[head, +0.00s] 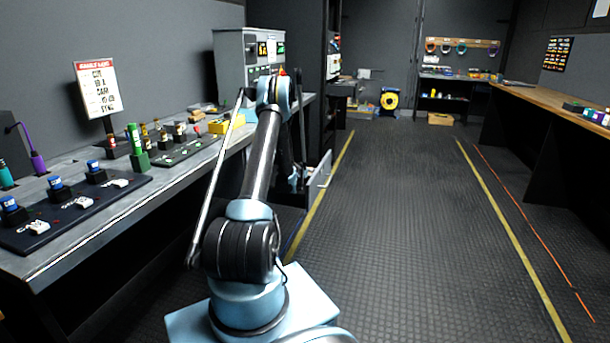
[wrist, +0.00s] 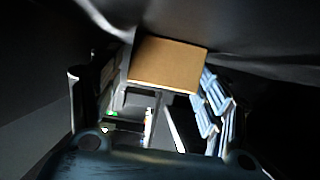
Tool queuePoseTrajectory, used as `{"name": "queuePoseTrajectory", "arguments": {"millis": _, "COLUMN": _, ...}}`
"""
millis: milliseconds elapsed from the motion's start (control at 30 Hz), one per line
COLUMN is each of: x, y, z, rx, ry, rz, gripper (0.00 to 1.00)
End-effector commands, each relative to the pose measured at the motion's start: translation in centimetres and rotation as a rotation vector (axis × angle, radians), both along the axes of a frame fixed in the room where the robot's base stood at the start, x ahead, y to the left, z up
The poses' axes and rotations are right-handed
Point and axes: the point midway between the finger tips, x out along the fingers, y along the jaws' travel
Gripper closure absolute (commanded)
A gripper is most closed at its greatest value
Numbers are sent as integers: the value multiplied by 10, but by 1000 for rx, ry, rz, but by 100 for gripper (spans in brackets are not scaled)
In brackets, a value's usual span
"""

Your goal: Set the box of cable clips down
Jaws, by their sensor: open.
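A plain brown box (wrist: 168,65), which looks like the box of cable clips, shows in the wrist view at the far end of my fingers. My gripper (wrist: 157,85) is open, with one finger to the left of the box and one to the right. I cannot tell whether either finger touches the box or what the box rests on. In the head view my arm hides most of my gripper, low beside the bench and close to an open drawer (head: 321,178). The box does not show clearly in the head view.
The left bench (head: 100,222) holds control panels, coloured bottles, a sign (head: 97,88) and a yellow item (head: 226,123). A grey equipment cabinet (head: 240,62) stands farther back. A wooden counter (head: 540,98) runs along the right. The floor aisle between the yellow lines is clear.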

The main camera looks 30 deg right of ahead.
Motion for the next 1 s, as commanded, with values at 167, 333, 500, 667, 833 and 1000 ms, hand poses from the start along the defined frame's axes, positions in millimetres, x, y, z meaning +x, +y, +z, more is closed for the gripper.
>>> {"name": "queuePoseTrajectory", "arguments": {"millis": 167, "x": -4, "y": 6, "z": 5, "rx": 0, "ry": 0, "rz": 0, "gripper": 30}}
{"name": "queuePoseTrajectory", "arguments": {"millis": 333, "x": -21, "y": 25, "z": 15, "rx": 0, "ry": 0, "rz": 1, "gripper": 30}}
{"name": "queuePoseTrajectory", "arguments": {"millis": 500, "x": -41, "y": 49, "z": 28, "rx": 0, "ry": 0, "rz": 1, "gripper": 30}}
{"name": "queuePoseTrajectory", "arguments": {"millis": 667, "x": -58, "y": 68, "z": 38, "rx": 1, "ry": -1, "rz": 1, "gripper": 30}}
{"name": "queuePoseTrajectory", "arguments": {"millis": 833, "x": -68, "y": 80, "z": 45, "rx": -1, "ry": 1, "rz": 0, "gripper": 30}}
{"name": "queuePoseTrajectory", "arguments": {"millis": 1000, "x": -72, "y": 84, "z": 47, "rx": 0, "ry": 0, "rz": 0, "gripper": 30}}
